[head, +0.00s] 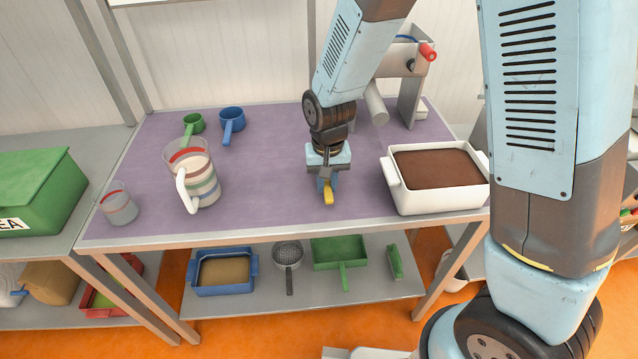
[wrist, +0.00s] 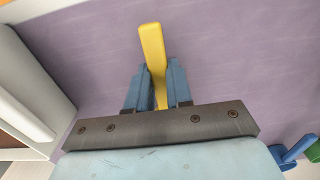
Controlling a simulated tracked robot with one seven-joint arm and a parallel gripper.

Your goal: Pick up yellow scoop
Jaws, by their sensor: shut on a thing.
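The yellow scoop (head: 328,193) is at my gripper (head: 327,181), over the purple table top near its front edge in the head view. In the wrist view the yellow handle (wrist: 153,45) sticks out between the two blue fingers of my gripper (wrist: 158,85). The fingers are shut on it. The scoop's cup is hidden behind the gripper in both views. I cannot tell whether the scoop touches the table.
A white tub of brown material (head: 437,168) stands close on the right. A striped jug (head: 200,182), a small clear cup (head: 118,205), a green scoop (head: 193,124) and a blue scoop (head: 232,120) are on the left. The purple table (head: 265,190) is clear between.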

